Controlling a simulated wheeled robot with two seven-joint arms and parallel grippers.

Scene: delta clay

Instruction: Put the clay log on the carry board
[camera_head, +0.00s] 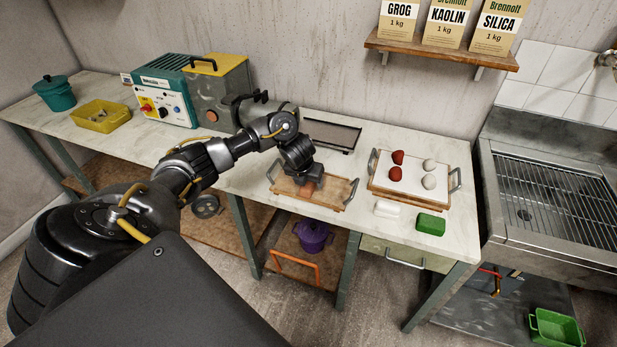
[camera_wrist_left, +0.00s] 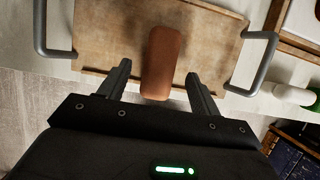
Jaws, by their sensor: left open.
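The clay log (camera_wrist_left: 161,60), a terracotta-brown rounded bar, appears over the wooden carry board (camera_wrist_left: 100,30) in the left wrist view, its near end at the board's near edge. In the head view the log (camera_head: 306,190) shows only partly below my gripper, against the board (camera_head: 338,192), which has a metal handle at each end. My left gripper (camera_wrist_left: 158,72) is open, with one finger on each side of the log's near end and visible gaps between. In the head view the gripper (camera_head: 308,180) is above the board. I cannot tell whether the log touches the board. My right gripper is not in view.
A dark tray (camera_head: 335,132) lies behind. A sink (camera_head: 550,185) is at right.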

